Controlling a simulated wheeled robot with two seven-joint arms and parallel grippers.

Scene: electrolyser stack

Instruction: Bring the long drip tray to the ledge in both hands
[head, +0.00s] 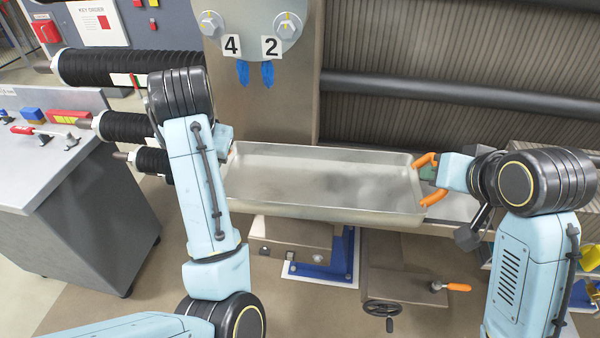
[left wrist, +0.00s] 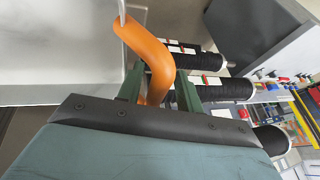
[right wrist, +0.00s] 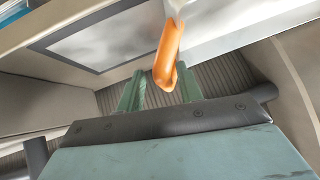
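The long drip tray (head: 320,210) is a shallow silver metal pan with an orange handle at each end. It looks level and empty in the middle of the head view. My right gripper (head: 432,173) is closed around its right handle (head: 434,197); the right wrist view shows that handle (right wrist: 166,65) between the fingers. My left gripper (left wrist: 160,88) is closed around the left handle (left wrist: 148,50), which my left arm mostly hides in the head view. A pale ledge-like strip (head: 457,206) shows at the tray's right; I cannot tell whether the tray touches it.
A steel upright (head: 262,100) with labels 4 and 2 stands behind the tray. Black ribbed rollers (head: 125,68) lie at the left, near a grey bench (head: 45,165) with small tools. A handwheel (head: 382,308) and an orange-handled lever (head: 455,287) are below the tray.

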